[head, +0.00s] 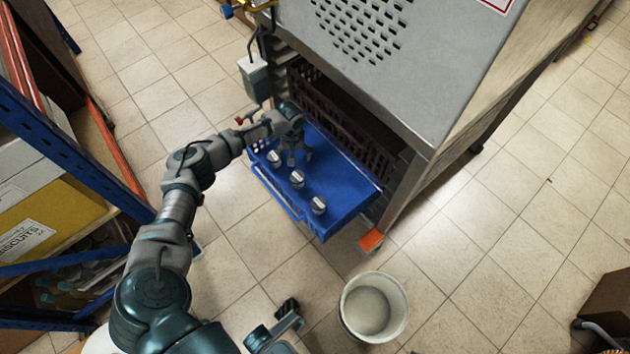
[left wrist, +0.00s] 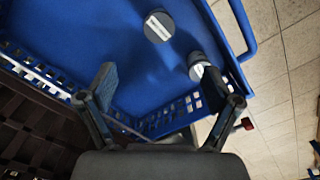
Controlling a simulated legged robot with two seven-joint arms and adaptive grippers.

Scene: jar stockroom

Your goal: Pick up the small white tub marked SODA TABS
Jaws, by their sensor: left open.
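A blue drawer tray (head: 345,190) is pulled out of the grey cabinet. Several small grey-white lidded tubs stand in it: one nearest my gripper (head: 274,158), a middle one (head: 297,179) and one at the front corner (head: 318,205). Their markings are too small to read, so I cannot tell which is SODA TABS. My left gripper (head: 295,157) is open and empty over the tray's rear left part. In the left wrist view its fingers (left wrist: 160,70) are apart, with two tubs (left wrist: 158,26) (left wrist: 198,68) beyond them. Part of what looks like my right gripper (head: 284,316) shows at the bottom.
The cabinet (head: 400,70) stands behind the tray, with a dark brown crate (head: 335,110) inside above it. A white bucket (head: 373,307) stands on the floor in front. A blue-framed shelf (head: 75,140) with boxes is at the left. Tiled floor is open at the right.

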